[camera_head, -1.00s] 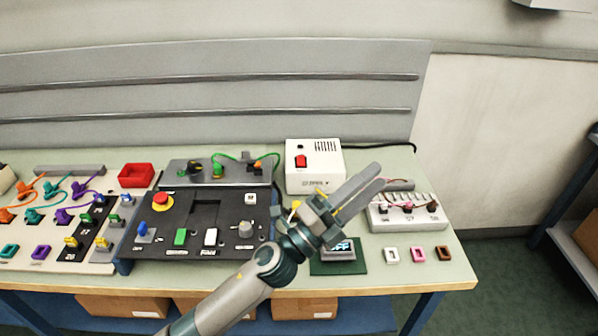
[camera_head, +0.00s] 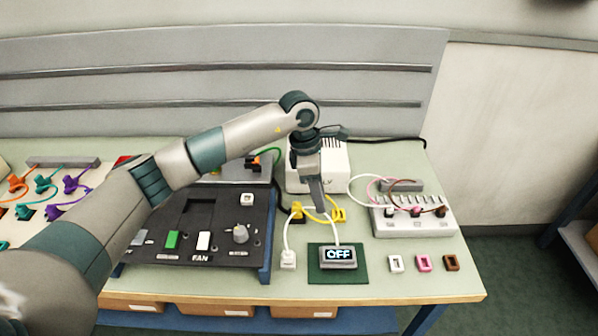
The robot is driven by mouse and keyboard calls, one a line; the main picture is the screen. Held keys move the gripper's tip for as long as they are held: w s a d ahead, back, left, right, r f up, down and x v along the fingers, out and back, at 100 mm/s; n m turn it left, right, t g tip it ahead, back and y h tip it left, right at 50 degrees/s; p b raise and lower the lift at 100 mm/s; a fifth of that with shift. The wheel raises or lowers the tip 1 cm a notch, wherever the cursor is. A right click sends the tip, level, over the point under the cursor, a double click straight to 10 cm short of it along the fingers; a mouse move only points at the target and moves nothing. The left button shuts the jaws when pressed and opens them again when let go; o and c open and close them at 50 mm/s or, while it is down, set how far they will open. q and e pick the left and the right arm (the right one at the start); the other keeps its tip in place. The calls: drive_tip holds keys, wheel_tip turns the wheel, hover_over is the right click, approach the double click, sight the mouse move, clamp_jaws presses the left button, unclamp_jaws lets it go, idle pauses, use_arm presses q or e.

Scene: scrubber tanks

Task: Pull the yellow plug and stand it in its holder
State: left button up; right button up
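The yellow plug (camera_head: 297,208) sits on a small dark block in front of the white box, with a yellow cord beside it. A yellow ring-shaped piece (camera_head: 339,214), which looks like its holder, stands on the table just to the right. My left gripper (camera_head: 318,207) points down between the two, with its fingertips close to the yellow cord. I see its fingers nearly edge-on, so any gap between them is hidden. I cannot tell whether it touches the cord. My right gripper is not in view.
A white box (camera_head: 333,170) stands behind the gripper. In front are a display reading OFF (camera_head: 338,257) and a white plug (camera_head: 288,260). A socket strip (camera_head: 412,222) and white (camera_head: 396,264), pink and brown holders are at right. A black fan panel (camera_head: 190,245) is at left.

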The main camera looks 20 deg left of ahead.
sight(297, 205)
use_arm(q)
drive_tip(key=w+a+r+y, duration=0.2)
drive_tip(key=a, duration=0.4)
drive_tip(key=shift+w+a+y, duration=0.25)
drive_tip(key=shift+a+y, duration=0.05)
drive_tip(key=shift+a, duration=0.05)
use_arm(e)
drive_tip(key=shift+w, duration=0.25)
use_arm(q)
drive_tip(key=shift+f, duration=0.1)
drive_tip(key=shift+f, duration=0.55)
wheel_tip(297, 205, down, 6)
drive_tip(key=b, duration=0.3)
drive_tip(key=shift+b, duration=0.35)
drive_tip(key=shift+f+b, duration=0.85)
drive_tip(key=shift+f, duration=0.05)
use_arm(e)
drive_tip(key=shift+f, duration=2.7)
use_arm(q)
drive_tip(key=shift+c, duration=0.3)
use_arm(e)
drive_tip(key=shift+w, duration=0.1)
use_arm(q)
clamp_jaws()
